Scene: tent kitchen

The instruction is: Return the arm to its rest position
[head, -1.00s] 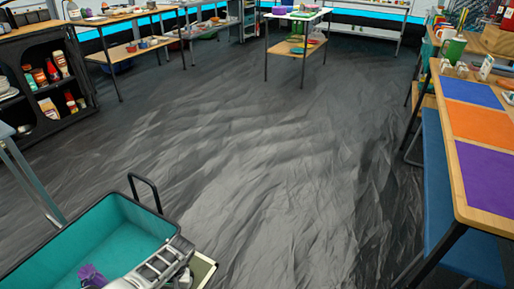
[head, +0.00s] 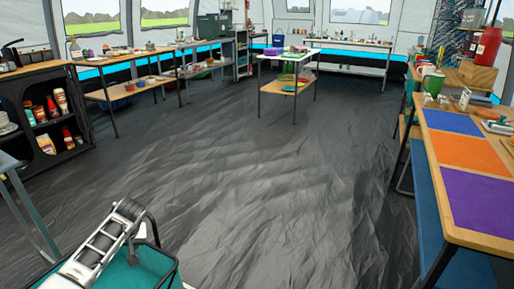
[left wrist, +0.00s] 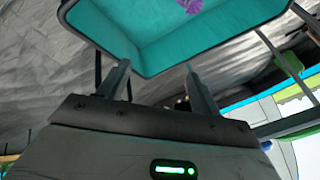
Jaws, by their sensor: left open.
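My left gripper (head: 130,212) is at the lower left of the head view, at the end of my pale arm, over the teal bin. In the left wrist view its two fingers (left wrist: 158,70) are spread apart with nothing between them. The teal bin (head: 150,262) is partly hidden by my arm in the head view. It also shows beyond the fingers in the left wrist view (left wrist: 140,50), with a purple item (left wrist: 190,5) in it, cut by the top edge. My right gripper is not in view.
A black shelf (head: 82,132) with bottles stands at the left. A small table (head: 275,85) stands at the back. The dark floor (head: 270,190) between is clear.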

